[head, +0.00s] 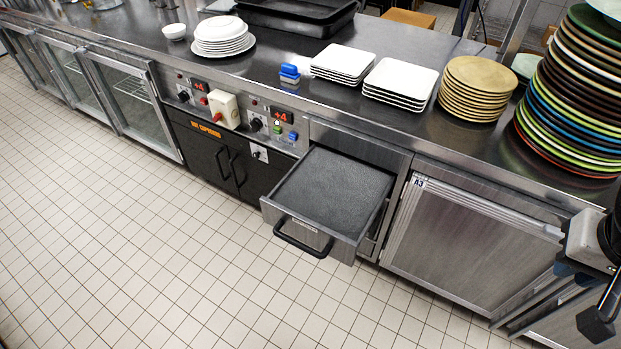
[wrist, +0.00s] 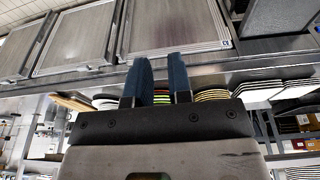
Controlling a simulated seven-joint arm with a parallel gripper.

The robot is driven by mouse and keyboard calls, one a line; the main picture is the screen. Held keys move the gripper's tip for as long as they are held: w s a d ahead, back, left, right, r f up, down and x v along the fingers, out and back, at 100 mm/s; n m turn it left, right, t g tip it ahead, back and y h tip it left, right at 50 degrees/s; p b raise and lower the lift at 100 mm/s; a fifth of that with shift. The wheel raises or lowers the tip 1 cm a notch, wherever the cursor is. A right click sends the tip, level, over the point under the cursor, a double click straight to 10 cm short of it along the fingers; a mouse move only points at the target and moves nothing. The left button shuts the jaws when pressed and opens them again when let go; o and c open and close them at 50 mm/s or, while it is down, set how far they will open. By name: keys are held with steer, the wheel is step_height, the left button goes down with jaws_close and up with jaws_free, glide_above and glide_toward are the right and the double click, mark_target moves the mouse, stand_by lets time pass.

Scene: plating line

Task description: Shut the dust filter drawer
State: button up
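The dust filter drawer (head: 344,244) stands pulled out from the counter front in the head view. A dark grey textured filter panel (head: 333,190) fills it. Its front carries a black bar handle (head: 301,241) and a small label. My gripper (wrist: 162,62) shows in the wrist view with two dark blue fingers apart and nothing between them. It is away from the drawer; parts of my arm show at the head view's right edge. A dark textured surface (wrist: 282,14) at the wrist view's upper right looks like the filter panel.
A steel cabinet door (head: 470,240) marked A3 is right of the drawer, a control panel (head: 273,127) left. Plate stacks (head: 478,88) line the counter above. The tiled floor (head: 180,270) before the drawer is clear. The wrist view appears upside down.

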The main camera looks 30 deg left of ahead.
steer(key=shift+w+a+f, duration=0.1)
steer(key=shift+w+a, duration=0.05)
steer(key=shift+w, duration=0.05)
steer(key=shift+c, duration=1.1)
steer(key=shift+w+a+f+n, duration=0.15)
steer(key=shift+w+f+n, duration=0.05)
steer(key=shift+w+n, duration=0.1)
jaws_close()
steer(key=w+a+f+n+g+h, duration=0.2)
steer(key=w+a+f+n+h, duration=0.4)
steer(key=w+a+f+n, duration=0.45)
steer(key=w+a+f+n+t+h, duration=0.1)
steer(key=a+f+n+t+h, duration=0.2)
steer(key=a, duration=0.7)
steer(key=w+a+f+n+t+h, duration=0.15)
steer(key=a+f+n, duration=0.35)
steer(key=a, duration=0.5)
steer(key=s+a+f+n+t+y, duration=0.5)
steer(key=s+a+f+n, duration=0.3)
steer(key=a, duration=0.7)
steer(key=s+a+f+n+t+y, duration=0.5)
steer(key=s+a+f+n+t, duration=0.3)
steer(key=s+a+f, duration=0.4)
steer(key=a+f+n, duration=0.1)
steer(key=a+f, duration=0.2)
steer(key=f, duration=0.1)
steer(key=shift+s+a+y, duration=0.2)
steer(key=shift+a+y, duration=0.15)
steer(key=shift+f, duration=0.1)
